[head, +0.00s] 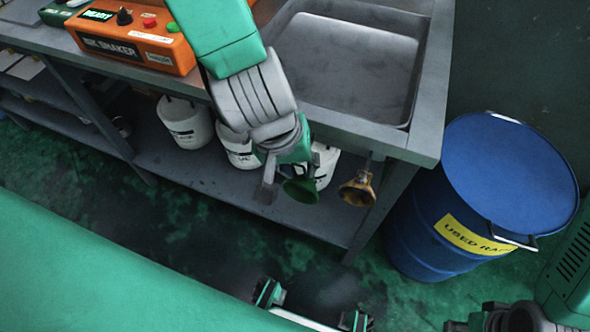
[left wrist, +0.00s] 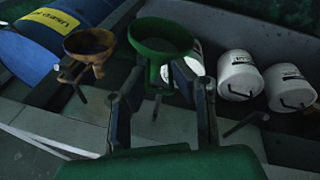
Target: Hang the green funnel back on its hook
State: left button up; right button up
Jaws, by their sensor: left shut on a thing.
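The green funnel (head: 301,191) is at the tip of my left gripper (head: 284,178), in front of the sink bench's lower shelf. In the left wrist view the green funnel (left wrist: 160,38) shows its wide mouth, with its narrow part between the fingers of my left gripper (left wrist: 160,80). The gripper is shut on it. A brown funnel (head: 358,190) hangs below the bench's front edge, right of the green one; it also shows in the left wrist view (left wrist: 90,46). I cannot clearly make out the green funnel's hook.
White buckets (head: 185,122) stand on the lower shelf behind my left gripper. A blue drum (head: 505,185) stands right of the bench. The sink (head: 345,60) and an orange box (head: 130,38) are on top.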

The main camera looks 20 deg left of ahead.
pick_arm(q)
jog(key=shift+w+f+p, duration=0.1)
jog(key=shift+w+p, duration=0.25)
jog(key=shift+w, duration=0.95)
jog(key=shift+w+d+f+p, duration=0.1)
jog(key=shift+w+f+p, duration=0.35)
jog(key=shift+w, duration=0.1)
jog(key=shift+c, duration=0.2)
jog(key=o, duration=1)
jog(key=v, duration=1.1)
jog(key=shift+s+r, duration=0.1)
jog(key=shift+r, duration=0.3)
